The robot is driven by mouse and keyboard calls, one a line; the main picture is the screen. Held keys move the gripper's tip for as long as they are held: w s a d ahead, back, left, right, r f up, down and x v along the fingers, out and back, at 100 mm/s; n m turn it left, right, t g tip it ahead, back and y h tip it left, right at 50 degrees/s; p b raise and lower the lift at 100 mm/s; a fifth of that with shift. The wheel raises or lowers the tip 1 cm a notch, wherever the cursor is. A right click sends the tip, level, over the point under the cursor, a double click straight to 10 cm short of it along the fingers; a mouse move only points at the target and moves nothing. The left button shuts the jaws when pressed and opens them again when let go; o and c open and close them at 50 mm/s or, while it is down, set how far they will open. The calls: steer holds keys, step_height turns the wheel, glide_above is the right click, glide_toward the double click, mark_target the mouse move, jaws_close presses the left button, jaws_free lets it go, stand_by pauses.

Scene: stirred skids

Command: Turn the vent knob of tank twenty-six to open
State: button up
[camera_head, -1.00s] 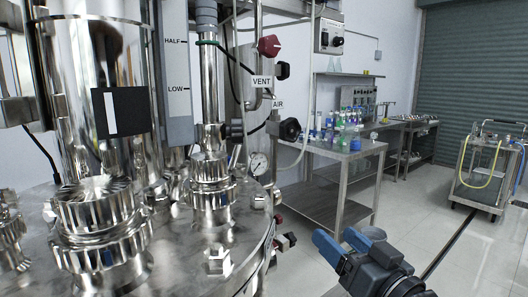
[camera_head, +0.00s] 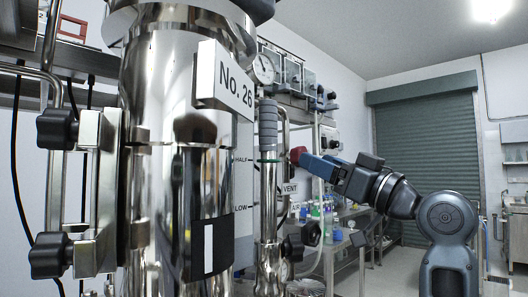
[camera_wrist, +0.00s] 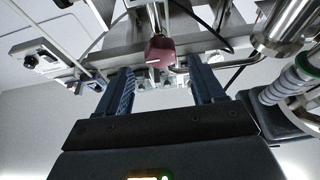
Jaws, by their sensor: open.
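The big steel tank carries a sign (camera_head: 225,82) reading NO. 26. A red knob (camera_head: 297,155) sits above the VENT label (camera_head: 289,188), right of the level gauge. My gripper (camera_head: 312,163) reaches in from the right with blue fingers, close to the red knob; the head view does not show clearly whether they touch. In the wrist view the red knob (camera_wrist: 160,48), with a short white mark, lies just beyond and between the fingertips. My gripper (camera_wrist: 162,73) is open there, with nothing between its fingers.
A black knob (camera_head: 310,233) sits below, near the AIR label. Two black clamp knobs (camera_head: 57,128) are on the left bracket. In the wrist view a steel pipe with a green ring (camera_wrist: 300,72) runs close to the right finger. A bench with bottles (camera_head: 345,210) stands behind.

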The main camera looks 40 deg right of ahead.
mark_target(293, 151)
steer(key=p+x, duration=0.2)
steer(key=x, duration=0.5)
steer(key=shift+w+a+r, duration=0.1)
steer(key=shift+w+r, duration=0.1)
steer(key=shift+w, duration=0.15)
steer(key=c, duration=1)
steer(key=shift+o, duration=0.2)
